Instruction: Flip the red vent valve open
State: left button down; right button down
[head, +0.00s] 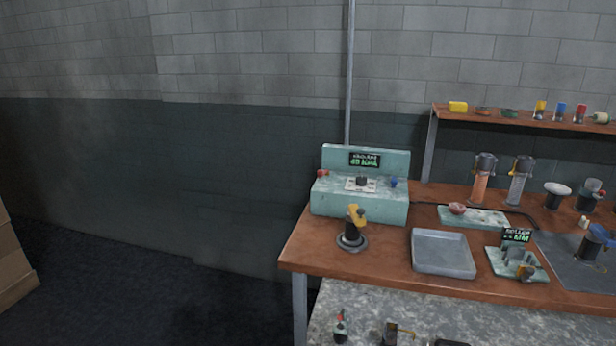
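A teal console (360,203) stands at the left end of the brown bench, with a lit green display (365,160) on its back panel. A small red part (323,173), which looks like the red vent valve, sits at the console's left end. It is too small to tell its position. A blue knob (393,182) is at the console's right end. A dark knob (362,180) on a pale plate is between them. Neither of my grippers can be made out in the head view.
On the brown bench (385,262), a black-and-yellow device (353,230) stands in front of the console. A grey tray (443,254) lies to its right. Glass cylinders (480,180) stand further back. A mottled grey surface (460,318) with small items is nearest. Open floor lies left.

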aim_at(321, 173)
jog(key=i+j+z, duration=0.2)
jog(key=j, duration=0.35)
jog(key=i+j+z, duration=0.25)
jog(key=j, duration=0.3)
jog(key=j+z, duration=0.2)
jog(key=j, duration=0.4)
jog(key=i+j+z, duration=0.25)
jog(key=j, duration=0.35)
jog(key=k, duration=0.1)
